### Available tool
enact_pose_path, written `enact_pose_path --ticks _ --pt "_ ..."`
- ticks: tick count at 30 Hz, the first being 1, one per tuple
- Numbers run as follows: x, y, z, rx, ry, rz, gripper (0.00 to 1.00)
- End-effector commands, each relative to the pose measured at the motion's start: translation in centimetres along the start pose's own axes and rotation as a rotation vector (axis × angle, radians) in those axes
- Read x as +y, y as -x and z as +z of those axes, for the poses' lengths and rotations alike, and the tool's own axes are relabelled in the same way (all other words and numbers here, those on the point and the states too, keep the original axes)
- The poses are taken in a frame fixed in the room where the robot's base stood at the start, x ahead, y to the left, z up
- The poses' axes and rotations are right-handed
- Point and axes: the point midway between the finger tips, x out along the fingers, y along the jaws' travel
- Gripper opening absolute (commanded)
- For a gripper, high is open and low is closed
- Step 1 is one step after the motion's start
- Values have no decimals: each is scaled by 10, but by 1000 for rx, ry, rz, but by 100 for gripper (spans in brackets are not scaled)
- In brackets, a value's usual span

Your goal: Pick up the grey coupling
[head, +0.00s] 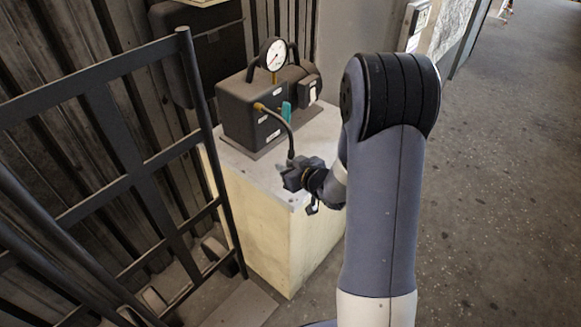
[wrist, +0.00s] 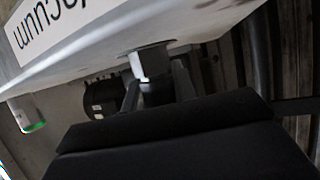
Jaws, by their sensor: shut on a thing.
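The grey coupling (wrist: 152,64) shows in the wrist view as a small metal block with a bright face and a dark lower part. It sits between the two fingers of my gripper (wrist: 155,88), which is shut on it. In the head view my gripper (head: 290,172) is above the front corner of the pale cabinet, at the lower end of a dark hose (head: 286,126). The coupling itself is mostly hidden by my gripper in the head view.
A round gauge (head: 274,55) stands on top of the housing, and a teal part (head: 286,112) is on its front. The pale cabinet (head: 262,225) carries it. A dark metal rail (head: 135,150) stands close on the left. Open floor (head: 500,200) lies to the right.

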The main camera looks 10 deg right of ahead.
Motion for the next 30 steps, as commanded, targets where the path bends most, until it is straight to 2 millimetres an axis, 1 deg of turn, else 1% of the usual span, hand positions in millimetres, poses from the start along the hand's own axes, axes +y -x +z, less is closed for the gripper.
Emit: enact_pose_path --ticks 2,5,8,15,18,22,30 --pt "0 0 -2 1 0 0 0" --pt "0 3 -9 4 1 0 0" --pt "0 9 -24 5 2 1 0" --pt "0 28 -70 6 3 0 0" --pt "0 34 -83 4 1 0 0" --pt "0 38 -92 3 0 0 0" --pt "0 38 -93 1 0 -1 0"
